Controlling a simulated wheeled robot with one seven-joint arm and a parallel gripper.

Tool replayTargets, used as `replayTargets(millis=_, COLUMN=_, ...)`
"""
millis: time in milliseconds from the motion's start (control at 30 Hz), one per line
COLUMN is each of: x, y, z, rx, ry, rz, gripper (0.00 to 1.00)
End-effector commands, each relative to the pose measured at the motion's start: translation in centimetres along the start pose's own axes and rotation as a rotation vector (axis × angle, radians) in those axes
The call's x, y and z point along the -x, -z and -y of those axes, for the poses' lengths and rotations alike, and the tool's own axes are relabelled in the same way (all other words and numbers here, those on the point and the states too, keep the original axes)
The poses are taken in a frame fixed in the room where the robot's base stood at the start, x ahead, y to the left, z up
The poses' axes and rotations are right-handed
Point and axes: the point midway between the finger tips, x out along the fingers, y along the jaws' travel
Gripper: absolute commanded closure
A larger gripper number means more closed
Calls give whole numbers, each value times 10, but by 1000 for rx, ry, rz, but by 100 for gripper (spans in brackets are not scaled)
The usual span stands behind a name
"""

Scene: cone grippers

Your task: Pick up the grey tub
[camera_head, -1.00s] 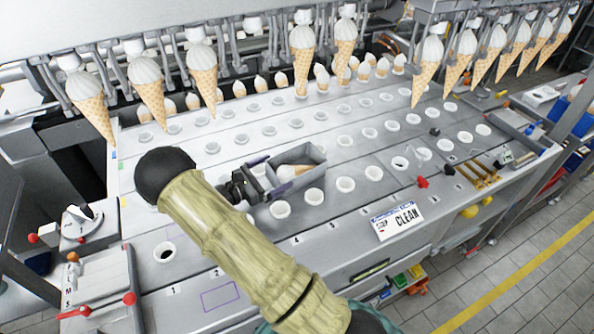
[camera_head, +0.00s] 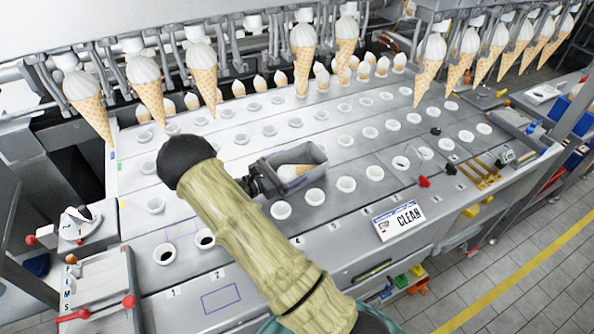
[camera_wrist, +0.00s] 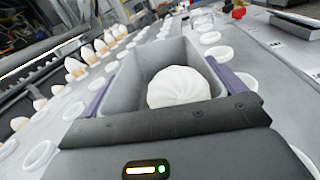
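The grey tub (camera_head: 310,163) is an open rectangular box on the machine's metal deck, near the middle of the head view. A cone with a white top lies in it. In the wrist view the tub (camera_wrist: 124,85) fills the middle, and the white top (camera_wrist: 178,87) faces me. My gripper (camera_head: 272,177) is at the tub's near left end. Its purple fingers lie along both sides of the tub in the wrist view (camera_wrist: 165,88). I cannot tell whether they press on its walls, or whether the tub is clear of the deck.
Rows of white cup holders (camera_head: 346,184) surround the tub. Filled cones (camera_head: 303,60) hang from a rack above the deck's back. A control box (camera_head: 96,285) is at lower left.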

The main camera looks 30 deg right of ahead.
Motion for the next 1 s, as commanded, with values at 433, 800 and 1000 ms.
replayTargets(millis=433, x=-2, y=-3, z=0, rx=-1, ry=2, rz=2, gripper=34)
replayTargets(millis=800, x=-1, y=-54, z=-6, rx=-5, ry=2, rz=0, gripper=34)
replayTargets(millis=1000, x=-1, y=-87, z=-11, rx=-4, ry=1, rz=1, gripper=34)
